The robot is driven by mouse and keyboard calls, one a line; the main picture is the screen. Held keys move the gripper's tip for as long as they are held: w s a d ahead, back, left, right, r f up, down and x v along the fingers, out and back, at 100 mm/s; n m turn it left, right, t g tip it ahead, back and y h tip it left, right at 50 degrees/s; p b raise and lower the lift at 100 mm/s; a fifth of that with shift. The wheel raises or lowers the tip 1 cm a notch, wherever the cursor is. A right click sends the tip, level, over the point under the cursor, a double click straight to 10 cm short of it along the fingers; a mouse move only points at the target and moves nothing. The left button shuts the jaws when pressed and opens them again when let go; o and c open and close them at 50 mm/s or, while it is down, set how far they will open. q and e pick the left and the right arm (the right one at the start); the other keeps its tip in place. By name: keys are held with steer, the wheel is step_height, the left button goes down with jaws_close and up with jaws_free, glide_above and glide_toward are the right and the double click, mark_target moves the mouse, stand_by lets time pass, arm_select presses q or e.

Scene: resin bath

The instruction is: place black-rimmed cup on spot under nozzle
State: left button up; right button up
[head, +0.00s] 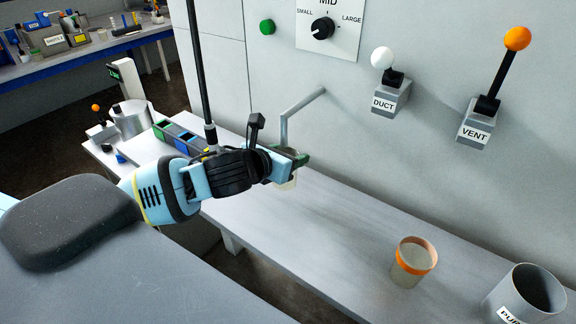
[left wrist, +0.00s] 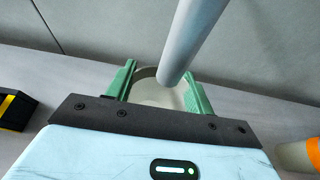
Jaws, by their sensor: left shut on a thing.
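My left gripper (head: 290,160) is shut on a pale cup (head: 287,183), which is mostly hidden behind the gripper in the head view. In the left wrist view the cup (left wrist: 150,92) sits between the two green fingers (left wrist: 158,85), its opening facing up and its rim looking dark grey. The nozzle (head: 303,103) is a grey pipe that comes out of the wall and bends down close to the gripper. In the left wrist view the nozzle (left wrist: 192,42) crosses in front of the cup's opening. The spot is hidden, and I cannot tell whether the cup touches the bench. My right gripper is out of view.
An orange-rimmed cup (head: 411,268) and a grey labelled container (head: 522,292) stand on the bench (head: 345,232) to the right. A tray with coloured blocks (head: 180,138) lies left of the gripper. The DUCT lever (head: 389,92) and VENT lever (head: 487,112) project from the wall.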

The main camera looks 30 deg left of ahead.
arm_select(q)
steer(key=shift+f, duration=1.75)
steer(key=shift+f, duration=0.2)
steer(key=o, duration=1)
steer(key=shift+r, duration=0.1)
